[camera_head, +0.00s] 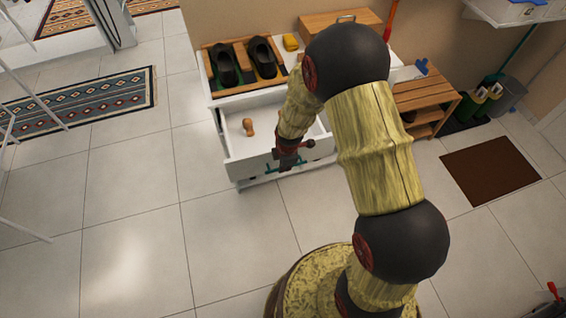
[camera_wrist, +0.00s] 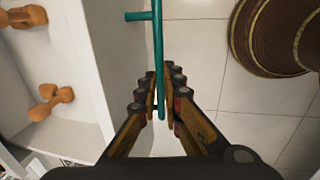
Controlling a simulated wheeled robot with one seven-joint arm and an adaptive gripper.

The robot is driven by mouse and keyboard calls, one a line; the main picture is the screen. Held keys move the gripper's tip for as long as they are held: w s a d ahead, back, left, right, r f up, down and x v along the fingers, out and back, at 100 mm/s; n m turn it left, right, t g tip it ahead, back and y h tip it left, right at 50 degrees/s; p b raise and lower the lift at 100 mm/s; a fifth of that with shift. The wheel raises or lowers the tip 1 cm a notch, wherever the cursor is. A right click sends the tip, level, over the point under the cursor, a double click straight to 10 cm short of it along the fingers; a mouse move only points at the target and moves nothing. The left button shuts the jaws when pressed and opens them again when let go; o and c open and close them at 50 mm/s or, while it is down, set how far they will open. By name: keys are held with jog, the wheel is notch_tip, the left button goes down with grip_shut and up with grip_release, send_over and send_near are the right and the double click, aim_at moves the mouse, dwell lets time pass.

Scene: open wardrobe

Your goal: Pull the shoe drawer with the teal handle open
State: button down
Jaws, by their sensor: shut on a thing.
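The white shoe drawer (camera_head: 240,168) stands pulled out from the low white cabinet, and its inside shows from above. A light-brown knobbed object (camera_head: 248,127) lies in it. In the wrist view, two such objects (camera_wrist: 50,101) show inside the drawer. The teal handle (camera_wrist: 158,48) is a thin bar on a short stem at the drawer front. My gripper (camera_wrist: 160,108) is shut on the bar, one finger on each side. In the head view, my gripper (camera_head: 286,160) is at the drawer front, and my arm hides the drawer's right part.
Black shoes (camera_head: 262,58) sit in a wooden tray on the cabinet, near a yellow item (camera_head: 291,42) and a wooden box (camera_head: 325,24). A wooden bench (camera_head: 430,97) and brown mat (camera_head: 490,171) are right. The tiled floor before the drawer is clear leftward.

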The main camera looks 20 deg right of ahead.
jog(key=shift+s, duration=0.15)
jog(key=c, duration=1.9)
grip_release()
jog(key=r, duration=0.4)
jog(key=s+r, duration=0.1)
jog(key=r, duration=0.3)
jog(key=s+r, duration=0.1)
jog(key=r, duration=0.2)
jog(key=shift+s+r, duration=0.15)
jog(key=shift+r, duration=0.25)
